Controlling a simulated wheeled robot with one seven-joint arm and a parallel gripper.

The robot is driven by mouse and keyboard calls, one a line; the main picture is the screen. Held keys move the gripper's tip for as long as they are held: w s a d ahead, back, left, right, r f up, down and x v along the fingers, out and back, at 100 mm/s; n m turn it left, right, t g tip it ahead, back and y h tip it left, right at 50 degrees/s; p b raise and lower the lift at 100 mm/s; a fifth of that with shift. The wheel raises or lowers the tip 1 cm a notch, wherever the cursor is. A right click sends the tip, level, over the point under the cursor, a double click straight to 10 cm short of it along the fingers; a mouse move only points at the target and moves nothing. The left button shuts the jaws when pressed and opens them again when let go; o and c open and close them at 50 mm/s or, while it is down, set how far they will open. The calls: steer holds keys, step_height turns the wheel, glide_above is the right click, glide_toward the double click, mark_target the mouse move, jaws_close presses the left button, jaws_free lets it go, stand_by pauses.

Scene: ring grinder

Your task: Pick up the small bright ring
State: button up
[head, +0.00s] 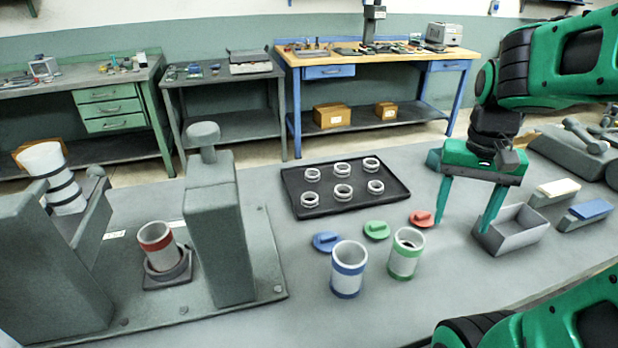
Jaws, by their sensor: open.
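Several small pale metal rings lie in two rows on a black tray (393,180) in the middle of the table. The back row has a left ring (312,179), a middle ring (341,176) and a right ring (371,170). The front row has a left ring (309,203), a middle ring (343,198) and a right ring (375,191). They look much alike; I cannot tell which is the small bright one. My gripper (462,226) is open and empty, fingers pointing down, right of the tray and apart from it.
A blue-banded cup (348,270), a green-banded cup (405,257) and blue, green and red lids stand before the tray. A grey bin (512,232) is close to my right finger. A grey machine (220,230) holding a red-banded cup (157,238) stands at left.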

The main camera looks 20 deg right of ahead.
steer(key=w+a+r+m, duration=0.1)
steer(key=w+a+m, duration=0.15)
steer(key=w, duration=0.75)
steer(key=w+a+r+m, duration=0.1)
steer(key=w+a, duration=0.3)
steer(key=w, duration=0.6)
steer(key=w+a+r+m, duration=0.1)
steer(key=w+a+m, duration=0.15)
steer(key=w, duration=0.75)
steer(key=w+a+f+m, duration=0.2)
steer(key=w+a+f, duration=0.2)
steer(key=w+a, duration=0.6)
steer(key=shift+y, duration=0.3)
steer(key=f, duration=1)
steer(key=shift+s+d, duration=0.2)
steer(key=shift+d, duration=0.15)
steer(key=c, duration=1.1)
